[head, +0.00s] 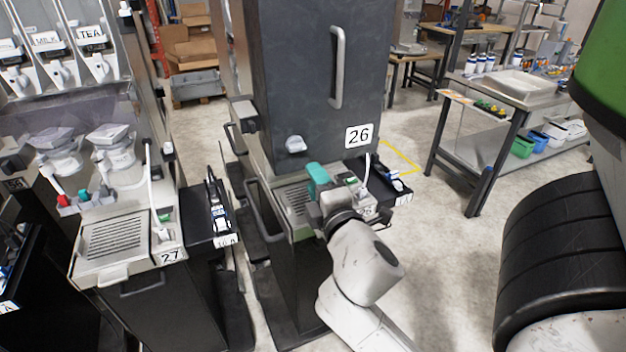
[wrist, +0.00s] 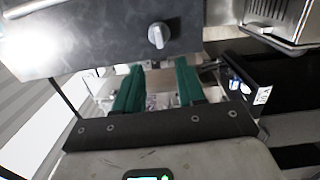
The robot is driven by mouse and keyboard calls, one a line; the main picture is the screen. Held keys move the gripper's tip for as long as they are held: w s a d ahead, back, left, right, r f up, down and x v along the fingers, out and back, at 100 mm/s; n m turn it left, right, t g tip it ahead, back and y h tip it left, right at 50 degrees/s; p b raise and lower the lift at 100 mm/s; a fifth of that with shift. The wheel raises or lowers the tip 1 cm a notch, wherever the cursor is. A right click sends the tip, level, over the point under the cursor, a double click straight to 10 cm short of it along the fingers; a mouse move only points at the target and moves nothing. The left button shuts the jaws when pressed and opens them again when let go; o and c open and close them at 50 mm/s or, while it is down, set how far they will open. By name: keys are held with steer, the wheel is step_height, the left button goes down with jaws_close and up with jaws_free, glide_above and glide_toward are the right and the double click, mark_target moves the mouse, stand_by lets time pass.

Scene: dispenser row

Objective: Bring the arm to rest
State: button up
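My gripper (head: 318,180) is at the front of the dispenser (head: 312,90) labelled 26, above its drip tray area, in the head view. In the wrist view, the two green fingers of my gripper (wrist: 158,92) stand apart with a clear gap between them. Nothing is held between them. The dark front panel of dispenser 26, with its round knob (wrist: 158,35), lies just beyond the fingers. My white arm reaches up from the bottom of the head view and hides part of the tray and counter.
Dispenser 27 with its drip tray (head: 118,238) stands at left, a narrow black side shelf (head: 212,210) beside it. A workbench (head: 500,92) with bins stands at right. The floor (head: 440,255) between the bench and my arm is clear.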

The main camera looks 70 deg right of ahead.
stand_by(0.5)
steer(key=a+f+m+g+y, duration=0.3)
steer(key=a+f+y, duration=0.15)
steer(key=f, duration=0.55)
steer(key=a+f+m+g+y, duration=0.2)
steer(key=a+f+m+y, duration=0.25)
steer(key=f, duration=0.55)
steer(key=s+a+f+g+y, duration=0.2)
steer(key=a+f, duration=0.2)
steer(key=a, duration=0.2)
steer(key=s+a+f+m+g+y, duration=0.1)
steer(key=s+a+f+g+y, duration=0.2)
steer(key=a, duration=0.4)
steer(key=shift+s+a+f, duration=0.15)
steer(key=shift+a+f, duration=0.05)
steer(key=shift+f, duration=0.35)
